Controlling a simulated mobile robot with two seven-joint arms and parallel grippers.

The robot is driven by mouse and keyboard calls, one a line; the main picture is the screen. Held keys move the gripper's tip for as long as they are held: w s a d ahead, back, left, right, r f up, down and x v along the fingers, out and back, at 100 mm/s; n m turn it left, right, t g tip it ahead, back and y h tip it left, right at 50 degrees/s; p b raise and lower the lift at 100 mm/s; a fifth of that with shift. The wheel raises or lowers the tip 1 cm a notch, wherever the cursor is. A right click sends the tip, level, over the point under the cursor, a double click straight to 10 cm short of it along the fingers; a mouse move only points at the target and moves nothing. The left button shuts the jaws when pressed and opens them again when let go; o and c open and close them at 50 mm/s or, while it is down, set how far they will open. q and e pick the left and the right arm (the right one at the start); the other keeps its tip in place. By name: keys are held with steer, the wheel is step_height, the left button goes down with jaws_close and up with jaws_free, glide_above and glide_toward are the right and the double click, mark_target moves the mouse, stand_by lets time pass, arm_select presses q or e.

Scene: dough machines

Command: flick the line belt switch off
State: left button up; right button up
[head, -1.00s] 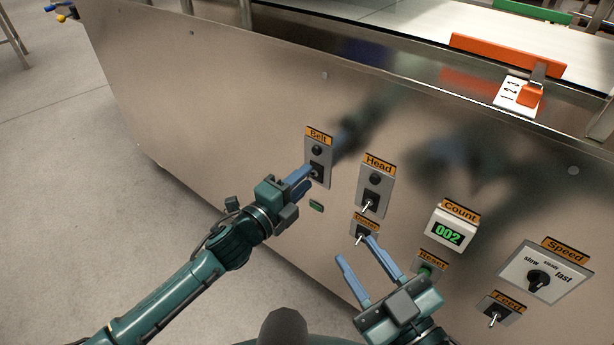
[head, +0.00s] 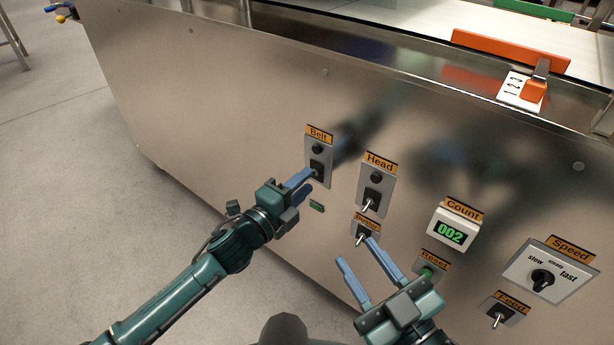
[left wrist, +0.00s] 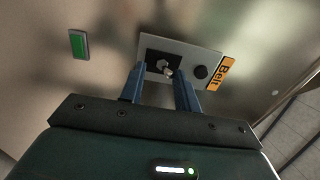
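The belt switch is a metal toggle on a black base, low on a grey plate (head: 320,154) under the orange "Belt" label (head: 318,134). In the head view the toggle is mostly hidden by my left fingers. In the left wrist view the toggle (left wrist: 166,69) shows between and just beyond the fingertips. I cannot tell whether it touches a finger. My left gripper (head: 310,180) is open at the lower part of the plate; its fingers also show in the left wrist view (left wrist: 160,80). My right gripper (head: 355,251) is open and empty below the Duster switch.
The Head switch (head: 369,205) and Duster switch (head: 361,239) are to the right. Beyond are the Count display (head: 451,233) reading 002, the Reset button (head: 428,272), Speed knob (head: 542,279) and Feed switch (head: 499,318).

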arm_select(q)
steer(key=shift+f+b, duration=0.4)
steer(key=shift+f, duration=0.3)
steer(key=shift+r, duration=0.1)
arm_select(e)
steer(key=shift+s+f, duration=0.1)
steer(key=shift+f, duration=0.75)
arm_select(q)
steer(key=shift+s+a+r+p, duration=0.15)
steer(key=shift+s+a+p, duration=0.05)
steer(key=shift+p, duration=0.35)
arm_select(e)
steer(key=shift+r, duration=0.35)
